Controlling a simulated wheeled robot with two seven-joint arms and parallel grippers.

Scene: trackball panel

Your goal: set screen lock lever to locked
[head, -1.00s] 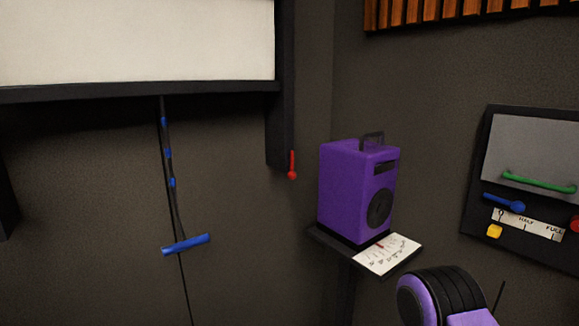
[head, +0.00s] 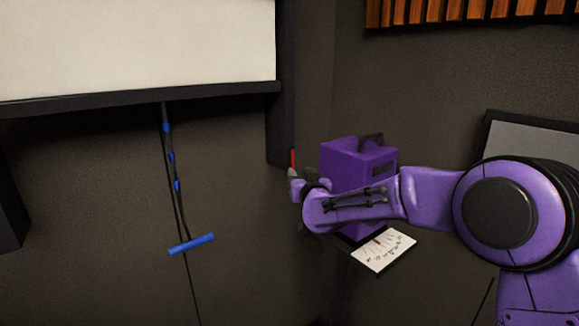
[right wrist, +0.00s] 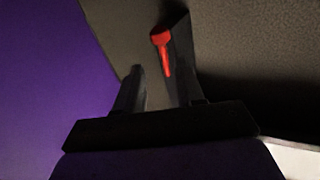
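The screen lock lever is a small red handle (head: 293,159) on the dark post at the screen's lower right corner. In the head view its upper shaft hangs straight down, and my gripper hides its lower end. My right gripper (head: 293,177) is right at the lever. In the right wrist view the red lever (right wrist: 162,45) shows its knob and shaft close to the right-hand finger, overlapping it in the picture. The right gripper's fingers (right wrist: 155,88) stand apart with a gap between them. I cannot tell whether a finger touches the lever. My left gripper is out of view.
A purple speaker (head: 343,160) stands partly behind my right arm, with a white dial card (head: 384,250) below it. A cord with a blue handle (head: 191,245) hangs under the white screen (head: 130,45).

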